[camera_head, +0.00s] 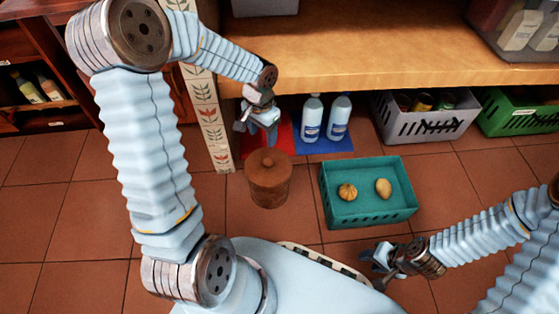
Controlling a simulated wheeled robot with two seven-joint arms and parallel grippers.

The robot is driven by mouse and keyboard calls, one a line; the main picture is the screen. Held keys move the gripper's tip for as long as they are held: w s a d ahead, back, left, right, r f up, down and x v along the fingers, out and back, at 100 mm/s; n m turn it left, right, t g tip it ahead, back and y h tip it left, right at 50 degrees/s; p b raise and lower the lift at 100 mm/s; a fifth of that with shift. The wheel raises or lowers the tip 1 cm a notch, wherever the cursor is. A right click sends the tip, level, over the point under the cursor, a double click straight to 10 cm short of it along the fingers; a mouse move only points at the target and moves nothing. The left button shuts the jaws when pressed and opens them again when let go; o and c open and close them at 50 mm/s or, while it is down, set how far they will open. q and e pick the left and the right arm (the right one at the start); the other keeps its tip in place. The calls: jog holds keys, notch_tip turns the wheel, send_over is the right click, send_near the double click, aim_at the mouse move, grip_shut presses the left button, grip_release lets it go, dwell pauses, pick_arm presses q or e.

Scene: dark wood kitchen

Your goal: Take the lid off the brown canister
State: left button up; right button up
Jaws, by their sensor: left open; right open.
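The brown canister (268,187) stands upright on the tiled floor in front of the red mat. Its lid (268,161) sits on top, with a small knob showing at the centre. My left gripper (259,124) is open, pointing down just above and behind the lid in the picture, apart from it as far as I can tell. My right gripper (378,257) is open and empty, low at the right, near the front of the teal crate and away from the canister.
The teal crate (376,217) with two round foods stands right of the canister. A wooden counter (370,50) overhangs the back. A patterned post (213,125) rises left of my gripper. Grey (405,122) and green (515,122) crates stand back right.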

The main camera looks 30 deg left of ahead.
pick_arm(q)
jog(key=b, duration=0.2)
send_over(268, 162)
jog(key=a, duration=0.1)
jog(key=f, duration=0.8)
jog(key=shift+s+f, duration=0.15)
jog(key=shift+s, duration=0.05)
jog(key=f, duration=0.1)
jog(key=f+b, duration=0.1)
jog(key=f, duration=0.1)
jog(key=d+f+b, duration=0.1)
jog(key=f, duration=0.1)
jog(key=shift+w+f, duration=0.15)
jog(key=shift+w, duration=0.1)
jog(key=c, duration=1.1)
jog(key=shift+r, duration=0.2)
